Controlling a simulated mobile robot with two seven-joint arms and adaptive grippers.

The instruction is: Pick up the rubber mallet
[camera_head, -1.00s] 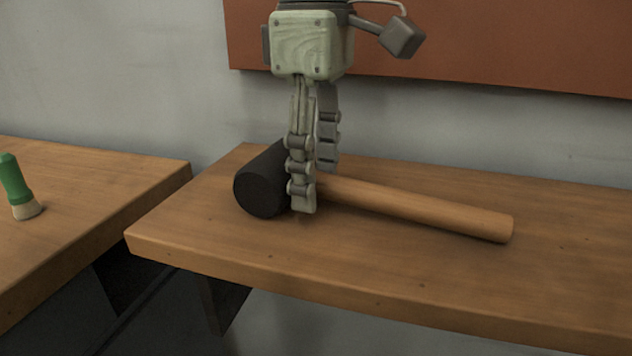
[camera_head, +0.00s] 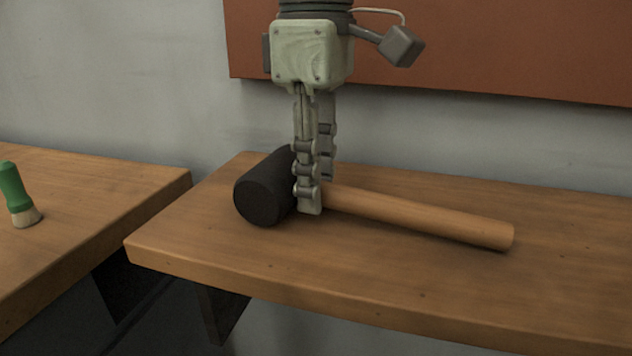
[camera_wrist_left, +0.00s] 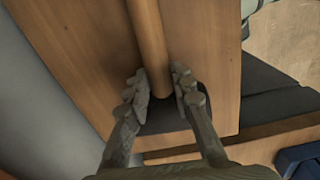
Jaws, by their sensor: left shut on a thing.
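The rubber mallet has a black head (camera_head: 265,190) and a round wooden handle (camera_head: 425,217). It lies on the wooden shelf (camera_head: 390,295), with the handle pointing right. My left gripper (camera_head: 312,198) points down and is shut on the handle close beside the head. In the left wrist view the fingers of my left gripper (camera_wrist_left: 160,88) stand on both sides of the handle (camera_wrist_left: 151,45). The head shows there only in part, dark between and behind the fingers. My right gripper is in neither view.
A second wooden bench (camera_head: 70,210) stands at the left, across a gap. A brush with a green handle (camera_head: 13,187) stands near its left side. A red-brown board (camera_head: 480,50) is on the wall behind. The shelf right of the mallet is clear.

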